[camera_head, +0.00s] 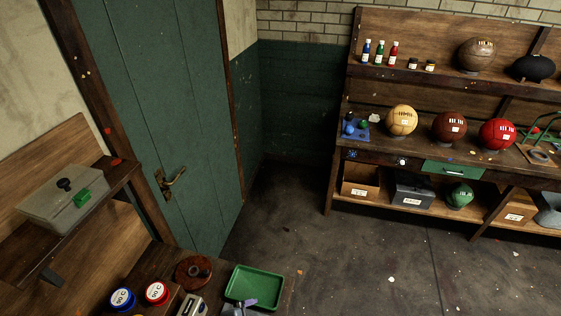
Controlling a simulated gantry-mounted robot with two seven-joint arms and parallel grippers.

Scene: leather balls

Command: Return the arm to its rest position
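Neither of my arms is clearly in the head view, and no gripper can be seen. Leather balls stand on the workbench (380,149) at the right: a tan ball (402,120), a brown ball (449,128) and a red ball (497,134). A darker brown ball (477,55) and a black ball (533,68) sit on the upper shelf. A green ball (459,195) sits on the lower shelf.
A green tray (254,286), a blue-lidded tin (122,300) and a red-lidded tin (157,293) are on the near table. A green door (180,120) stands at the left beside a grey box (60,200) on a shelf. The floor (330,260) between is mostly clear.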

